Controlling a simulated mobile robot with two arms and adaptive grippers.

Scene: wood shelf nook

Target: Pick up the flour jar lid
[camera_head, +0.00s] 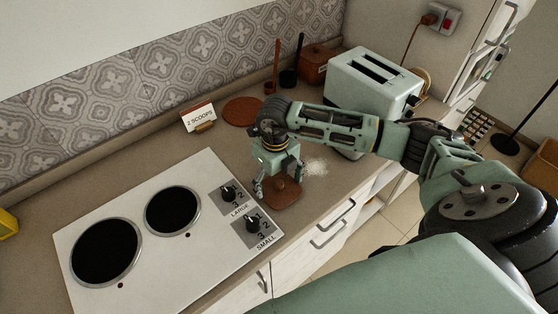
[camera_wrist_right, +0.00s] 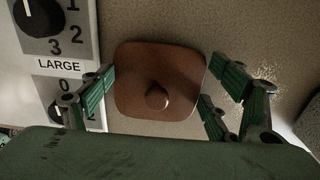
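The flour jar lid is a reddish-brown, rounded-square lid (camera_head: 284,194) with a round knob, lying on the counter just right of the cooktop in the head view. It also shows in the right wrist view, knob facing the camera (camera_wrist_right: 158,75). My right gripper (camera_head: 277,185) is above the lid, pointing down. In the wrist view its green fingers (camera_wrist_right: 165,92) are spread wide on both sides of the lid, with nothing between them held. Whether the fingertips touch the lid's edges cannot be told. My left gripper is not in view.
The cooktop (camera_head: 198,165) with its knobs is directly left of the lid. White powder (camera_head: 316,166) lies on the counter to the right. A toaster (camera_head: 362,80), a "2 scoops" card (camera_head: 199,117), a brown round mat (camera_head: 242,111) and a brown jar (camera_head: 314,66) stand behind.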

